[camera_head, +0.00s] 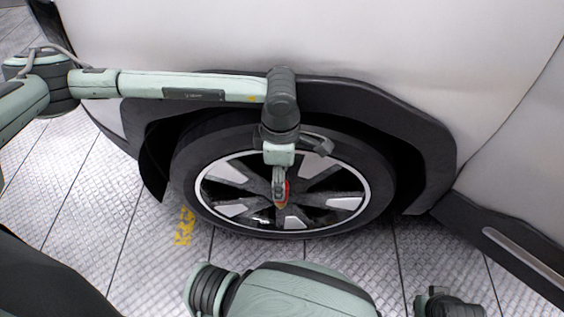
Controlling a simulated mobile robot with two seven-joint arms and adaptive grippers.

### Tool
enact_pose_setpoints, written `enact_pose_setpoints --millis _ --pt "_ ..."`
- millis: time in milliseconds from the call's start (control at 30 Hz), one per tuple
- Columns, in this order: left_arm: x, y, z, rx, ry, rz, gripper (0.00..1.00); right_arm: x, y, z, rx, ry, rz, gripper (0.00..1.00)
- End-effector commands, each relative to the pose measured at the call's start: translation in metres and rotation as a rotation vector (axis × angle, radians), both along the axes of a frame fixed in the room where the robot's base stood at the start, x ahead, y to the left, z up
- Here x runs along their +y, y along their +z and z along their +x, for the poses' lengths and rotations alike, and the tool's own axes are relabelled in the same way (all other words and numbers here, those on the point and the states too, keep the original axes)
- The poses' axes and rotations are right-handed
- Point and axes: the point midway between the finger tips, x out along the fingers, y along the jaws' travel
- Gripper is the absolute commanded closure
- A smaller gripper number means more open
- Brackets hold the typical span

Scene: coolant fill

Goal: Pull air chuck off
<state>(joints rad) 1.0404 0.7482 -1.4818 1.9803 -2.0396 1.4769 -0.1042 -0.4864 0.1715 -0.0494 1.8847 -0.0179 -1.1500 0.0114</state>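The car wheel (230,225), a dark tyre around a silver and black spoked rim, sits in the black arch. My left arm comes in from the left, and its gripper (281,198) points down in front of the rim. A small red and tan piece (287,190), possibly the air chuck, shows at its fingertips. The fingers overlap closely from this angle, so I cannot tell whether they are shut on it. The valve is not distinguishable. My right arm shows at the bottom edge; its gripper is not clearly visible.
The white car body (400,50) rises close behind my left arm. The black wheel arch (425,135) surrounds the top of the tyre. A dark sill (510,260) runs off to the right. The textured tiled floor (120,220), with a yellow marking (184,227), is clear at left.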

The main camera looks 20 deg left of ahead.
Motion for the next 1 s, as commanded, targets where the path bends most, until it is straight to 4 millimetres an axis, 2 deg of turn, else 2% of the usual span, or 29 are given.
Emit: enact_pose_setpoints --millis 100,500,667,900,933,1000 --pt "-0.001 -0.011 -0.002 0.006 -0.001 0.0 0.43 0.001 0.005 0.007 -0.015 0.001 0.001 1.0" --pt "-0.001 -0.067 -0.002 0.004 -0.001 -0.003 0.43 0.001 -0.001 0.003 -0.005 0.001 0.003 1.0" --pt "-0.001 -0.076 -0.002 0.003 -0.001 -0.003 0.43 0.001 -0.004 0.001 0.0 0.001 0.003 1.0" --pt "-0.001 -0.077 -0.002 0.003 -0.001 -0.004 0.43 0.001 -0.005 0.001 0.0 0.001 0.003 1.0" --pt "-0.001 -0.077 -0.002 0.003 0.0 -0.004 0.45 0.001 -0.005 0.001 0.0 0.001 0.003 1.0" --pt "-0.001 -0.076 -0.002 0.003 -0.001 -0.004 0.53 0.001 -0.005 0.001 0.0 0.001 0.004 1.0"
